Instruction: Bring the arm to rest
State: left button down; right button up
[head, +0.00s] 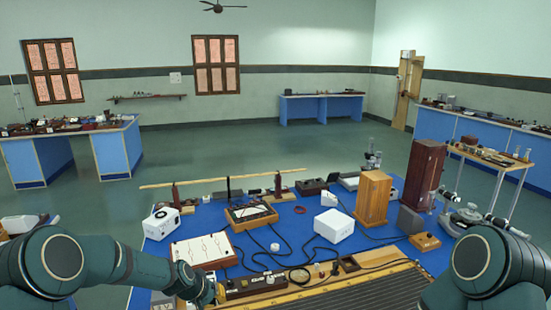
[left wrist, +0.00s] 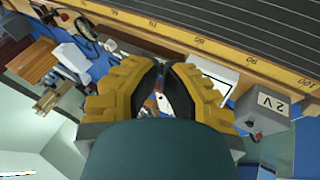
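My left gripper (head: 220,294) is at the bottom of the head view, low at the near edge of the blue-topped bench, mostly hidden by my left arm. In the left wrist view its yellow fingers with dark inner pads (left wrist: 161,78) stand apart with a narrow gap. The bench shows through the gap, and nothing is held between them. My left arm (head: 125,265) reaches in from the left, bent toward the bench. My right arm (head: 490,268) shows at the lower right, but its gripper is out of view.
Near the left gripper are a dark terminal box (head: 252,286), a white board (head: 203,249) and a wood-edged scale board (head: 330,293). In the wrist view a grey 2V box (left wrist: 264,108) stands right of the fingers. A white box (head: 334,225) and wooden cabinet (head: 373,197) stand farther back.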

pick_arm(q)
jog(key=shift+g, duration=0.7)
jog(key=s+f, duration=0.2)
jog(key=s+d+f, duration=0.1)
jog(key=s+f, duration=0.2)
jog(key=s+d+f, duration=0.1)
jog(key=s+f, duration=0.1)
jog(key=f, duration=0.1)
jog(key=shift+s, duration=0.15)
jog(key=s+d+f+g, duration=0.1)
jog(key=s+f, duration=0.2)
jog(key=s, duration=0.7)
jog(key=s+d+f+n+g, duration=0.1)
jog(key=s+f+g, duration=0.1)
jog(key=s, duration=0.7)
jog(key=s+d+f+g, duration=0.1)
jog(key=s+f, duration=0.2)
jog(key=s, duration=0.7)
jog(key=w+d+f+m+t+b, duration=0.1)
jog(key=w+d+f+t+b, duration=0.1)
jog(key=w+f+b, duration=0.2)
jog(key=w+b, duration=0.3)
jog(key=b, duration=0.3)
jog(key=shift+w+d+f+m, duration=0.25)
jog(key=shift+d+f+m, duration=0.05)
pick_arm(e)
notch_tip(320, 180, down, 11)
jog(key=shift+s+a+g, duration=0.15)
jog(key=shift+s+g, duration=0.05)
jog(key=shift+g, duration=0.1)
